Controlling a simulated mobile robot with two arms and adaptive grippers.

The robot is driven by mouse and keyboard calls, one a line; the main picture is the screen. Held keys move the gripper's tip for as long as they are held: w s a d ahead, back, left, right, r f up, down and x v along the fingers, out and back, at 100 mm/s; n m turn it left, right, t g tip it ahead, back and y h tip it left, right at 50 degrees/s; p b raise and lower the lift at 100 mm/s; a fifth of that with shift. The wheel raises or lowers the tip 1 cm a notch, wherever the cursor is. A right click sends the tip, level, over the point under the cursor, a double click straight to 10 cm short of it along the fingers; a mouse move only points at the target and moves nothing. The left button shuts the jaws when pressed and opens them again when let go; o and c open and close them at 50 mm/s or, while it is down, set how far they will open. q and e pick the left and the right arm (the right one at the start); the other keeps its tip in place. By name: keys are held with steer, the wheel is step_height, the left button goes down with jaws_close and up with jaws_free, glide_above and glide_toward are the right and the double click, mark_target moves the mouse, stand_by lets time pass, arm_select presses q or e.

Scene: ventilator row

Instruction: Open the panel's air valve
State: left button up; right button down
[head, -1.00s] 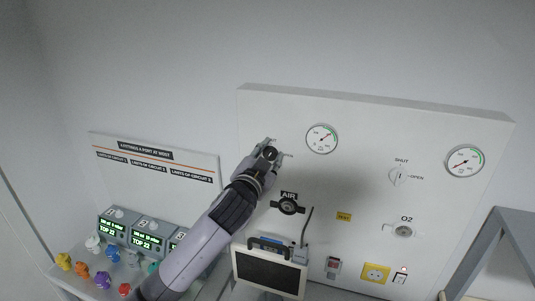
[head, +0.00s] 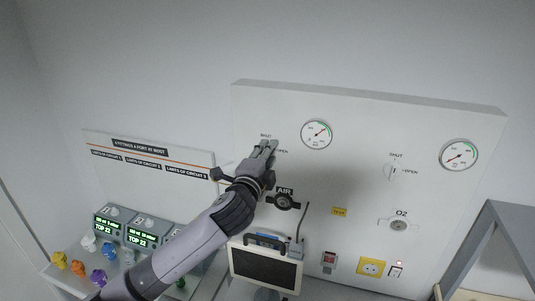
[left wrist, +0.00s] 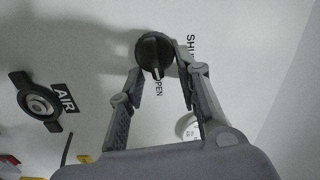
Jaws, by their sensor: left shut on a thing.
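The air valve is a round black knob (left wrist: 153,52) with a white pointer mark on the white wall panel (head: 355,110). In the left wrist view its pointer faces down, towards the OPEN label (left wrist: 158,88); the SHUT label (left wrist: 190,48) is to its right. My left gripper (head: 266,147) is at the knob, its fingers on either side, shut on it; the fingers also show in the left wrist view (left wrist: 163,62). In the head view the fingers hide the knob. The AIR outlet (head: 283,201) is below. My right gripper is not in view.
A second valve (head: 392,172), the O2 outlet (head: 398,224) and two gauges (head: 317,134) (head: 459,155) are on the panel. A monitor (head: 265,267) stands below. Coloured fittings (head: 78,267) and numbered units lie at left. A grey frame (head: 470,240) is at right.

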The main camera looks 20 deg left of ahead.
arm_select(q)
steer(key=shift+f+m, duration=0.5)
steer(key=shift+m, duration=0.3)
steer(key=shift+f, duration=0.1)
steer(key=o, duration=1.2)
steer(key=shift+r, duration=0.3)
steer(key=s, duration=1.2)
steer(key=shift+a, duration=0.2)
